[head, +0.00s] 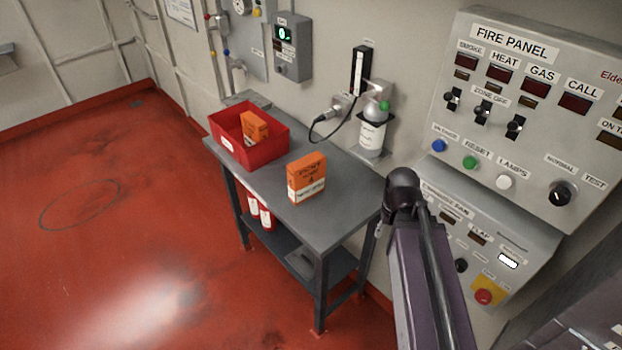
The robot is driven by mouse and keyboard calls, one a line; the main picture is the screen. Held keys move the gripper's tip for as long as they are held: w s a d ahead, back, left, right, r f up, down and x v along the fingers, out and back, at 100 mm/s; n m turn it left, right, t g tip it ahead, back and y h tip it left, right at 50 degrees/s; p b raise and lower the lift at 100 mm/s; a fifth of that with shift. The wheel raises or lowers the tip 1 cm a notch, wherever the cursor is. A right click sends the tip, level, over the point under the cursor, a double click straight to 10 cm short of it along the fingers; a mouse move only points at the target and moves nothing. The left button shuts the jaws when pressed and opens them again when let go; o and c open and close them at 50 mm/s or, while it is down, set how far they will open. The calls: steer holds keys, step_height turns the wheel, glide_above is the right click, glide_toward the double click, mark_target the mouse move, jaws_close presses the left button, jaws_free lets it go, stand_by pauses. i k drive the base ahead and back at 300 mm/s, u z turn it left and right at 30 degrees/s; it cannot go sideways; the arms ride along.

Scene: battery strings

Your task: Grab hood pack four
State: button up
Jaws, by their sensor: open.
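An orange box-shaped pack (306,176) with dark print and a white label band stands upright on the grey bench, near its front middle. Its print is too small to read surely, though one mark looks like a 4. A second orange pack (255,127) sits tilted inside the red bin (262,155) at the bench's left end; its lower part is hidden by the bin wall. My gripper is not in view; only part of my arm shows at the lower right, to the right of the bench.
The grey bench (335,208) has free top around the standing pack. Red and white cylinders (260,212) stand on its lower shelf. A wall-mounted bottle unit (374,130) with a cable is behind. The fire panel (530,110) is at right. The red floor at left is clear.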

mark_target(306, 176)
steer(key=z, duration=0.15)
steer(key=k, duration=1.15)
steer(key=u, duration=0.9)
steer(key=i, duration=1)
steer(key=u, duration=0.1)
